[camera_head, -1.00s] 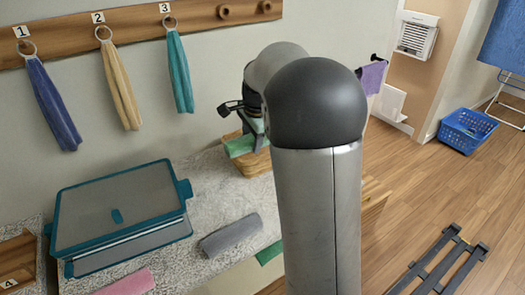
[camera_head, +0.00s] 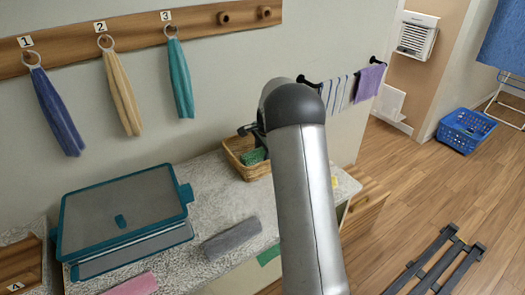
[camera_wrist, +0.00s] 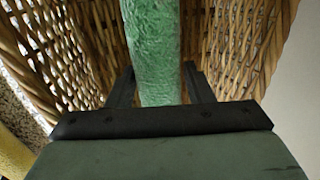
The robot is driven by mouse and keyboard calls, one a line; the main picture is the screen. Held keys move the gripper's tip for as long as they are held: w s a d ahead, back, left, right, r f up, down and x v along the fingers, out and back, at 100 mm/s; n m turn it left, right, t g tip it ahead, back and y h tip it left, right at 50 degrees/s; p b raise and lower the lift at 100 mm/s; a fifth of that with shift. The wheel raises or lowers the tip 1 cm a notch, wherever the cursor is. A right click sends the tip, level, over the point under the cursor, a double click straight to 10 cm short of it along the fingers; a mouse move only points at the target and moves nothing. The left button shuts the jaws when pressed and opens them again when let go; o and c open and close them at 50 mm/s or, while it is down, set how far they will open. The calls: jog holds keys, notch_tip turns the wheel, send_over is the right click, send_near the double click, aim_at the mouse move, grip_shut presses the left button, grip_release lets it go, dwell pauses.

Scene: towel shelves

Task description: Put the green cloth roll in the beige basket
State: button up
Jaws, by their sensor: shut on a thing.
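The green cloth roll (camera_head: 254,156) is inside the beige wicker basket (camera_head: 232,152) on the counter, low between its walls. In the wrist view the roll (camera_wrist: 153,45) runs upright through the picture, between the two fingers of my gripper (camera_wrist: 160,82). My gripper is shut on the roll and reaches into the basket, whose woven walls (camera_wrist: 262,45) rise on both sides. In the head view my arm hides most of the gripper and the basket's right part. I cannot tell whether the roll touches the basket's bottom.
A grey roll (camera_head: 232,238) and a pink roll (camera_head: 132,286) lie on the speckled counter (camera_head: 215,205). A teal-framed box (camera_head: 125,215) stands at its left. Towels hang from the wall rack (camera_head: 130,38) above. A striped towel (camera_head: 338,95) and a purple towel (camera_head: 369,82) hang at the right.

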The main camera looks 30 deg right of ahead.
jog(key=shift+f, duration=0.2)
jog(key=o, duration=1)
jog(key=b+v, duration=0.1)
jog(key=v, duration=1.1)
jog(key=s+a+r+n+g, duration=0.1)
jog(key=s+a+r+n, duration=0.1)
jog(key=s+a+n, duration=1.05)
jog(key=s+a+f+n, duration=0.1)
jog(key=s+a+f, duration=0.1)
jog(key=s, duration=0.6)
jog(key=s+a+f+n, duration=0.1)
jog(key=s+a+n, duration=0.1)
jog(key=s, duration=0.6)
jog(key=s+a+f+n+g, duration=0.1)
jog(key=s+a, duration=0.3)
jog(key=s, duration=0.4)
jog(key=shift+f+n, duration=0.35)
jog(key=shift+f, duration=0.5)
